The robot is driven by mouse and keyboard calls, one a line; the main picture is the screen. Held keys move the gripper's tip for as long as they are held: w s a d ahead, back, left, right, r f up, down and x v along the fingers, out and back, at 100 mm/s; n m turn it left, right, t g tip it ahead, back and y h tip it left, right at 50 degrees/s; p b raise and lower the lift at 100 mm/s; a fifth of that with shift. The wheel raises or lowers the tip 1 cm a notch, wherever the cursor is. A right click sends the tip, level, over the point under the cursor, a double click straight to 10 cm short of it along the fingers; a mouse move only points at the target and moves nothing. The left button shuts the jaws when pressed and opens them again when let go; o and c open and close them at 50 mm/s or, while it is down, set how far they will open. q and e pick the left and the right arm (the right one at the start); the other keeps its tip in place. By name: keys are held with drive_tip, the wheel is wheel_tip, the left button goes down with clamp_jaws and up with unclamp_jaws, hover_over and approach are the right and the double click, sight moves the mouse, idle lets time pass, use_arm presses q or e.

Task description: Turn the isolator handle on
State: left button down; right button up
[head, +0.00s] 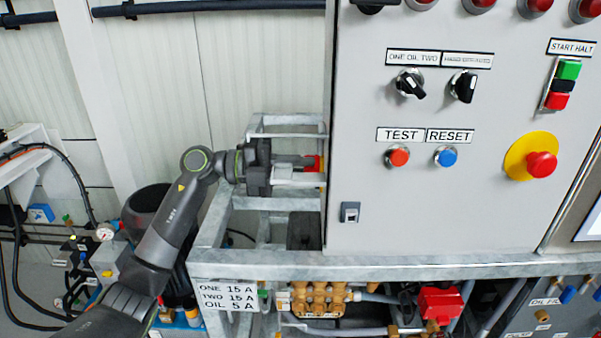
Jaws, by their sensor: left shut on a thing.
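My left gripper (297,172) reaches in from the left at the left side of the grey control cabinet (440,210). Its fingers point right, toward the cabinet's side wall. It is shut on a small red part, the isolator handle (318,163), which shows between the fingertips right by the cabinet's edge. Most of the handle is hidden by the fingers and the cabinet edge, so its angle cannot be told. My right gripper is not in view.
The cabinet front carries two black selector knobs (410,84), a red TEST button (398,156), a blue RESET button (446,156) and a red emergency stop (541,164). A galvanised frame (240,264) surrounds the gripper. Brass pump parts (318,298) sit below.

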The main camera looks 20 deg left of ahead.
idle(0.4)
use_arm(q)
drive_tip(key=c, duration=1.4)
unclamp_jaws()
drive_tip(key=shift+c, duration=0.2)
drive_tip(key=b+v, duration=0.4)
drive_tip(key=v, duration=1.3)
drive_tip(key=shift+a+b, duration=0.25)
drive_tip(key=shift+b, duration=0.1)
